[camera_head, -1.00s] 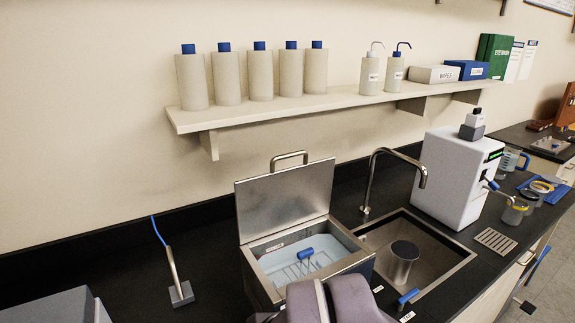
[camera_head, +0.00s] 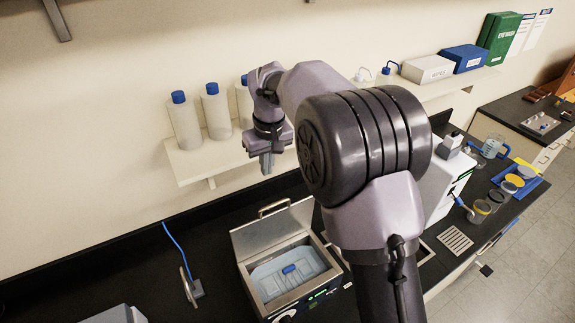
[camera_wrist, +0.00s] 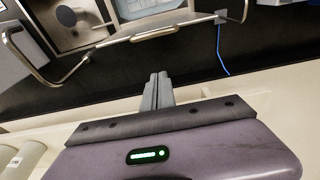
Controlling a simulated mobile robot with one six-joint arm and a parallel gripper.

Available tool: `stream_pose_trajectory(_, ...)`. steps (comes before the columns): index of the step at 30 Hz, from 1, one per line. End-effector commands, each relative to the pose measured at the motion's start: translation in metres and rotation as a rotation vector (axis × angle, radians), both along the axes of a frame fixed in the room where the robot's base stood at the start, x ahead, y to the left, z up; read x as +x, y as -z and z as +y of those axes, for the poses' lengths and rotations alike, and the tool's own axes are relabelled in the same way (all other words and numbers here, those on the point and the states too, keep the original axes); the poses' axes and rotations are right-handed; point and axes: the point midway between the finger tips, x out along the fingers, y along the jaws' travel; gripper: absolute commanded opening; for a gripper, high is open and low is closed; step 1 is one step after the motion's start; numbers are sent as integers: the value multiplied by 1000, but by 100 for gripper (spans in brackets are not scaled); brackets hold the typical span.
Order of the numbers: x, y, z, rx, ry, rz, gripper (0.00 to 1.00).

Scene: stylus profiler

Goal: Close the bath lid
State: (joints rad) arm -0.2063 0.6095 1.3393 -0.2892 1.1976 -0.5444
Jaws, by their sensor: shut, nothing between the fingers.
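The bath (camera_head: 285,283) is a metal box on the black bench, with its lid (camera_head: 272,233) standing open and leaning back toward the wall. A bar handle (camera_head: 273,208) runs along the lid's upper edge. Inside the bath lies a blue-handled rack (camera_head: 289,269) in pale blue liquid. My gripper (camera_head: 266,163) is shut and empty, above and behind the lid, in front of the shelf. In the wrist view the shut fingers (camera_wrist: 158,90) point toward the bench, and the lid handle (camera_wrist: 155,34) shows beyond them, apart from the fingers.
A wall shelf (camera_head: 200,166) with blue-capped bottles (camera_head: 185,121) is close behind my gripper. A tap (camera_wrist: 45,75) stands beside the bath. A blue-corded probe (camera_head: 190,285) is left of it. My arm hides most of the sink.

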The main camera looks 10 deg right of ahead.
Motion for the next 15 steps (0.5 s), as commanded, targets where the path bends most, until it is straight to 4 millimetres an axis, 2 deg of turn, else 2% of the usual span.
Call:
stream_pose_trajectory(13, 13, 92, 6, 1, 3, 2, 0)
stream_pose_trajectory(14, 14, 97, 6, 1, 4, 3, 0)
stream_pose_trajectory(15, 8, 94, 3, 1, 5, -1, 0)
